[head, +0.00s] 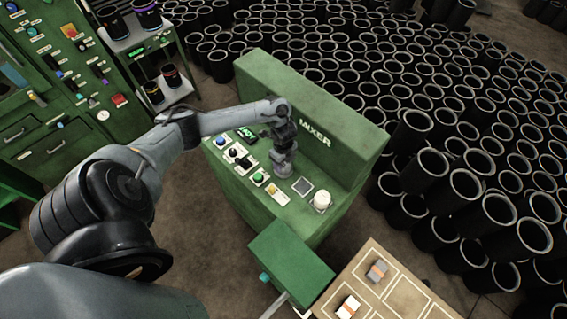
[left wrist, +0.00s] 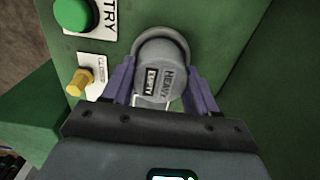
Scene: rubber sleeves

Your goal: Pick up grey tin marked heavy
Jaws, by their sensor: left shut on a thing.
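The grey tin (left wrist: 160,68) carries a label that reads HEAVY, with a smaller framed mark beside it. It is between the purple fingers of my left gripper (left wrist: 160,88), which is shut on it. A round grey rim shows behind the tin; I cannot tell whether the tin touches it. In the head view my left gripper (head: 284,150) is over the sloped control panel of the green MIXER cabinet (head: 345,165), and the tin there is small and partly hidden. My right gripper is not in view.
Near the tin are a green button (left wrist: 73,14) and a yellow knob (left wrist: 79,82). A white cylinder (head: 321,201) stands on the panel's right end. A tan board (head: 405,296) with marked spaces holds two small items at the front. Black sleeves crowd the floor behind the mixer.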

